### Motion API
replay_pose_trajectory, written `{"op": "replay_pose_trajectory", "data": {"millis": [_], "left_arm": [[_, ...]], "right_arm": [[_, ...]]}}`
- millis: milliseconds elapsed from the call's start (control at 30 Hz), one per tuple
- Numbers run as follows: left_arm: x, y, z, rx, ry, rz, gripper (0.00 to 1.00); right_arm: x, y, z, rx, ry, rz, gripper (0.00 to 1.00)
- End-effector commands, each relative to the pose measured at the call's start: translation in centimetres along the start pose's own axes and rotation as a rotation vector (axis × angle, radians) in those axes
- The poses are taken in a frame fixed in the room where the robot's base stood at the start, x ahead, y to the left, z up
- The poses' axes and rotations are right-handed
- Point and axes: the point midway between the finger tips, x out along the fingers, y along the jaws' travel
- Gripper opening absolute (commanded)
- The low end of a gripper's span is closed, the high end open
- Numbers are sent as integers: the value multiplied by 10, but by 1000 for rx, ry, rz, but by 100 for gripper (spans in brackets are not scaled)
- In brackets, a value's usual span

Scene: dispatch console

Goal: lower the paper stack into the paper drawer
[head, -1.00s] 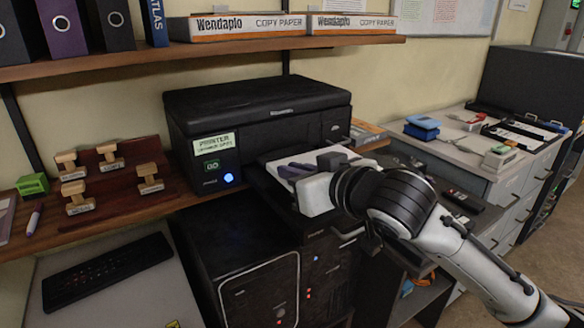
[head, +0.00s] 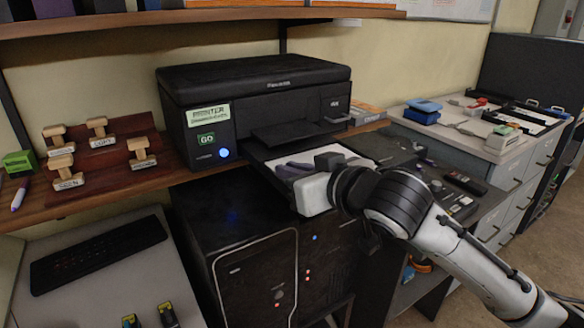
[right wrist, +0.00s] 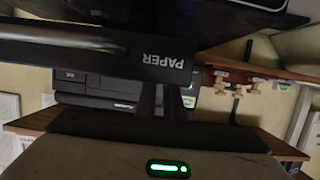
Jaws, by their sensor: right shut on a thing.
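The paper drawer (head: 279,188) is pulled out from the front of the black printer (head: 255,100). Its dark front, lettered PAPER (right wrist: 165,60), shows upside down in the right wrist view. My right gripper (head: 295,170) is over the drawer with its dark fingers down toward it, shut on the white paper stack (head: 345,152). The stack lies within or just above the drawer opening; I cannot tell whether it touches the bottom. The gripper body hides its near part. In the wrist view the fingertips go out of sight behind the drawer front. My left gripper is out of view.
Wooden-handled stamps (head: 100,145) stand on the shelf left of the printer. A keyboard (head: 98,260) lies on the lower left desk. A black computer tower (head: 255,270) stands below the drawer. A grey cabinet (head: 480,140) with trays and a blue box (head: 422,112) is at right.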

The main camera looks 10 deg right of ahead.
Motion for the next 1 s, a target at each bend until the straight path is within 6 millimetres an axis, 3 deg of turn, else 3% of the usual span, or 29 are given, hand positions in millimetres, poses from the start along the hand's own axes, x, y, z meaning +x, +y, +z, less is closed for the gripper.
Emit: {"op": "replay_pose_trajectory", "data": {"millis": [1000], "left_arm": [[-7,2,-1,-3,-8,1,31]], "right_arm": [[-1,0,2,-2,3,1,0]]}}
